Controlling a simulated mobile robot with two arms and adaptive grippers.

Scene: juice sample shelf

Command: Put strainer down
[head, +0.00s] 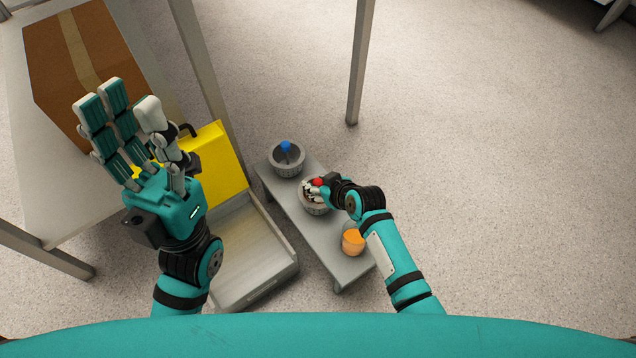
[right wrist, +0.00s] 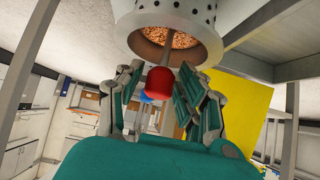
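The strainer (head: 316,207) is a grey perforated round basket standing at the middle of a low grey bench (head: 332,242). It also shows in the right wrist view (right wrist: 205,14), with a rod and red knob (right wrist: 158,80) at its centre. The red knob shows in the head view too (head: 318,182). My right gripper (head: 316,187) is at the strainer, its fingers on both sides of the knob; whether they press on it cannot be told. My left gripper (head: 121,93) is open and empty, raised at the left, away from the bench.
A glass of orange juice (head: 353,240) stands at the near end. An open grey tray (head: 255,250), a yellow case (head: 222,160) and a table with a cardboard box (head: 75,50) are left. Floor right is clear.

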